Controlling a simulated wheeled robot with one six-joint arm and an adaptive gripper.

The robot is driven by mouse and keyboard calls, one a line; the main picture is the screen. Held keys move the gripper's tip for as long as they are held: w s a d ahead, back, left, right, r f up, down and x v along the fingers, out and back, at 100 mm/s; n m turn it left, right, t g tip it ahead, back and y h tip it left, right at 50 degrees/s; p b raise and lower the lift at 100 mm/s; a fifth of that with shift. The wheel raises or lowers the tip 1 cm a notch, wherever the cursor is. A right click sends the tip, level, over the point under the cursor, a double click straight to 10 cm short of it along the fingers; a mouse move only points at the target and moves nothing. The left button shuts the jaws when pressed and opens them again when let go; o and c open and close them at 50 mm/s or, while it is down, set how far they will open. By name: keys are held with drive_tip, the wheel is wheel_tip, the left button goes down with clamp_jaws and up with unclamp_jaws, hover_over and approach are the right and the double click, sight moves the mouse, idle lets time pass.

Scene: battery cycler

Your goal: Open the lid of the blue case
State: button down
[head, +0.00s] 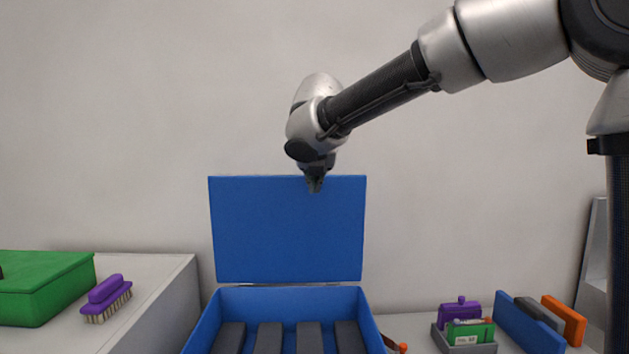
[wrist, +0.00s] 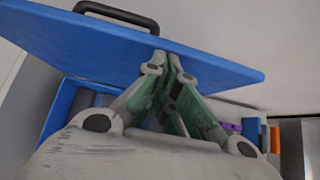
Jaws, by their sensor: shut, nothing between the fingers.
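The blue case (head: 207,325) stands open on the bench in the head view, with several dark grey blocks in it. Its blue lid (head: 285,235) stands upright at the back of the case. In the wrist view the lid (wrist: 110,50) crosses the upper part, with a black handle (wrist: 116,14) at its far edge. My gripper (head: 314,187) is at the lid's top edge, right of its middle, fingers pointing down. In the wrist view my gripper (wrist: 167,62) is shut and empty, its tips close to the lid; I cannot tell whether they touch it.
A green box (head: 45,290) and a purple brush (head: 107,298) are at the left. At the right are a grey tray (head: 465,347) with purple and green items, and blue (head: 528,328), grey and orange (head: 563,320) upright pieces. A plain wall is behind.

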drive_tip(key=w, duration=0.6)
drive_tip(key=shift+w+d+r, duration=0.15)
drive_tip(key=shift+w+r, duration=0.1)
drive_tip(key=shift+r, duration=0.1)
